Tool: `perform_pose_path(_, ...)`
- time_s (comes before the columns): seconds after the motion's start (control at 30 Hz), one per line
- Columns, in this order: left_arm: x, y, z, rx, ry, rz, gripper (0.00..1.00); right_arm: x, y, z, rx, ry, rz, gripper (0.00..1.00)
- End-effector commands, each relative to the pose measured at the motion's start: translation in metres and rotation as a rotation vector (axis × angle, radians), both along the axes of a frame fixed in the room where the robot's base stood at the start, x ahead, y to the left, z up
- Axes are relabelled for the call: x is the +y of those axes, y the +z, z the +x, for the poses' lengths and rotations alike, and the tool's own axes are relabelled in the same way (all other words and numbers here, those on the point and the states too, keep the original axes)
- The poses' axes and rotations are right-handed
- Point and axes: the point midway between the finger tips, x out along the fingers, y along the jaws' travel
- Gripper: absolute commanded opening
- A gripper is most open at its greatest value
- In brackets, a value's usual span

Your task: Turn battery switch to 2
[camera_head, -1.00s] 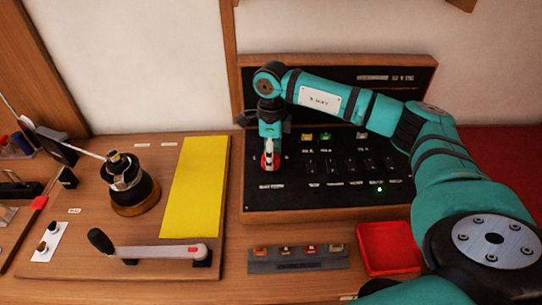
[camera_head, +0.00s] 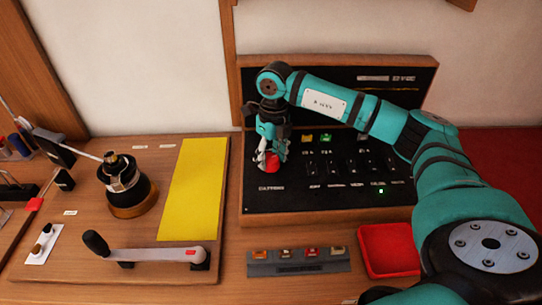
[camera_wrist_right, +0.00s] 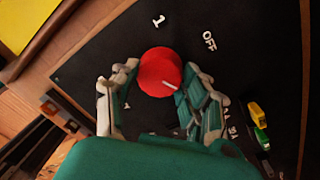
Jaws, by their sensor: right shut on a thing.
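The battery switch is a round red knob (camera_head: 271,162) at the left end of the black panel. It also shows in the right wrist view (camera_wrist_right: 158,70), with a short white mark near its lower right edge. White labels "1" (camera_wrist_right: 159,20) and "OFF" (camera_wrist_right: 209,41) stand on the panel around it; I cannot make out a "2". My right gripper (camera_head: 270,153) is shut on the knob, with one finger on each side. The fingers hide part of the panel around it. My left gripper is not in view.
On the panel (camera_head: 310,203), rocker switches, a green light (camera_head: 381,191) and yellow and green pieces lie right of the knob. In front are a fuse strip (camera_head: 298,262) and a red tray (camera_head: 388,249).

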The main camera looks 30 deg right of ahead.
Motion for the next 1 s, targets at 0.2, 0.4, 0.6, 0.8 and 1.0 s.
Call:
perform_pose_path(0.2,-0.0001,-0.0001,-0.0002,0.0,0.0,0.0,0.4,-0.0008,0.0021,0.0015,-0.006,-0.02,0.0,0.13)
perform_pose_path(0.4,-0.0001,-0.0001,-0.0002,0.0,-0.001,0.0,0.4,-0.0009,0.0022,0.0016,-0.007,-0.021,0.0,0.13)
perform_pose_path(0.6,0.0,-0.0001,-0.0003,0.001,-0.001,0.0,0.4,-0.0008,0.0021,0.0016,-0.006,-0.02,0.0,0.58)
perform_pose_path(0.8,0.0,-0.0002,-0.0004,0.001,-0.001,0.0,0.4,-0.0004,0.0011,0.0008,-0.003,-0.018,-0.001,0.69)
perform_pose_path(1.0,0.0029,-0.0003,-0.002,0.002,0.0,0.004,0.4,-0.0003,0.0032,0.0009,-0.003,-0.018,-0.001,0.69)
